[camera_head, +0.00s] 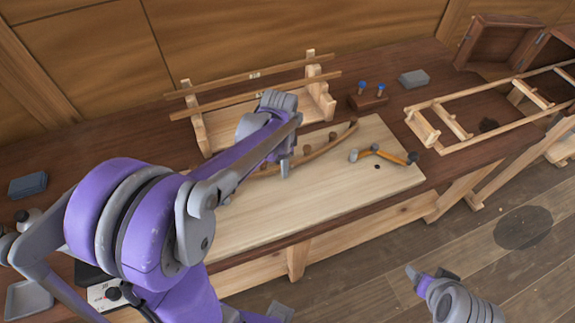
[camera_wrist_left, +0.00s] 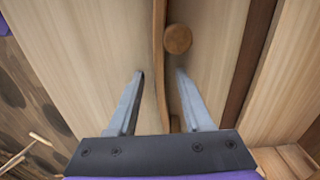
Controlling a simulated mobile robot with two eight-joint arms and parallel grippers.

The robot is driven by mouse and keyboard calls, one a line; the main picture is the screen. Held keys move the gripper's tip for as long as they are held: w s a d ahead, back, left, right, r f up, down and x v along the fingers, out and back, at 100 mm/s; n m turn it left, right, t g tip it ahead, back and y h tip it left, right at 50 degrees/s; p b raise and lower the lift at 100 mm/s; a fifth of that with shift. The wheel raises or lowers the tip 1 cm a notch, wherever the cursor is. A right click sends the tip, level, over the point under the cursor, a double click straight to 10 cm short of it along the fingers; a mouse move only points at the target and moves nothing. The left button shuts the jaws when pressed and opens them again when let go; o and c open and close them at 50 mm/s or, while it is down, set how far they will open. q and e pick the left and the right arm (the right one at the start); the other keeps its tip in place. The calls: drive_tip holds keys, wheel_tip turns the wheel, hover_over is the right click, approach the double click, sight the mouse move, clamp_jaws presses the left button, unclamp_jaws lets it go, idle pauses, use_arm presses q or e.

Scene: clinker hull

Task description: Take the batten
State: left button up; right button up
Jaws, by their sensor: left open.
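A thin curved wooden batten (camera_head: 334,145) lies along round wooden pegs on a pale board (camera_head: 383,190). My left gripper (camera_head: 285,166) is over the board at the batten, open, with its fingers pointing down. In the left wrist view the batten (camera_wrist_left: 159,35) runs between the two spread fingers, apart from both, with a round peg (camera_wrist_left: 178,39) on its right. My left arm hides part of the batten in the head view. Part of my right arm (camera_head: 455,300) shows at the lower right, away from the bench; its jaw state is unclear.
Two straight strips (camera_head: 250,76) rest on a wooden rack (camera_head: 321,98) behind the board. A block with blue-topped tools (camera_head: 368,101), a grey block (camera_head: 414,79) and a ladder-like frame (camera_head: 480,108) stand farther right.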

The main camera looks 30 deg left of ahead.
use_arm(q)
clamp_jaws()
drive_tip(key=shift+r, duration=0.1)
idle(0.5)
